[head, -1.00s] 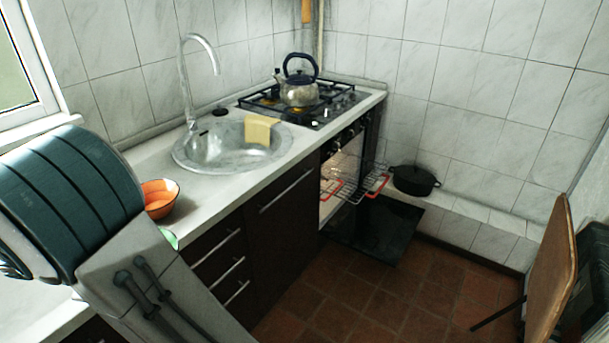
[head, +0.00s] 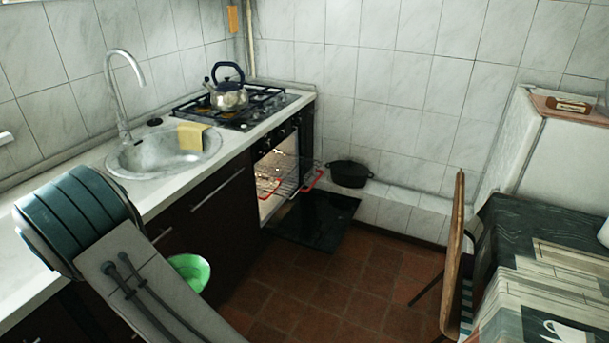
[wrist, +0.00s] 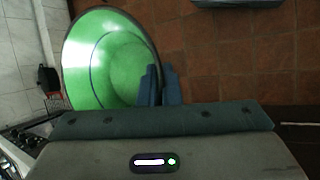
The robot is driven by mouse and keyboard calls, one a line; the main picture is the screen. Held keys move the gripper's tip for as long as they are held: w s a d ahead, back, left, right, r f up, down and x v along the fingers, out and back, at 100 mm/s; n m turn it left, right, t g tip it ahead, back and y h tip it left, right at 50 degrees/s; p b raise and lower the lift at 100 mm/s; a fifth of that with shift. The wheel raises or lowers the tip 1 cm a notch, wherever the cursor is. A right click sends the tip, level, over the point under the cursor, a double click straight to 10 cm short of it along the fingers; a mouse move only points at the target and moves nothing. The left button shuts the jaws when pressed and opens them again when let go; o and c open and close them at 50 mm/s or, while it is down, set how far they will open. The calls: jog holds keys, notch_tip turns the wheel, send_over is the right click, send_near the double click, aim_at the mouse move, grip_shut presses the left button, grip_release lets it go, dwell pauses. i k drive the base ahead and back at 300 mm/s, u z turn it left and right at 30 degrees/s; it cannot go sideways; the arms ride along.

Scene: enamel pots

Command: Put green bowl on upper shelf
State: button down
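The green bowl (head: 190,272) shows beside my arm in the head view, in front of the dark cabinets and over the floor. In the wrist view the bowl (wrist: 108,62) is large and I look into its empty inside. My gripper (wrist: 160,84) has its two blue fingers close together at the bowl's rim, one on each side of the wall, holding it. In the head view the fingers are hidden behind my arm. I cannot make out which surface is the upper shelf.
The counter holds a sink (head: 165,152) with a yellow sponge (head: 192,136), and a stove with a kettle (head: 228,94). The oven is open, its rack (head: 290,180) sticking out. A black pot (head: 350,173) stands on the tiled ledge. A chair (head: 455,255) and table (head: 560,262) stand right.

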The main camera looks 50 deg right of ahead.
aim_at(280, 177)
jog(key=u, duration=0.15)
jog(key=k, duration=0.2)
jog(key=z, duration=1.7)
jog(key=i, duration=2)
jog(key=u, duration=0.2)
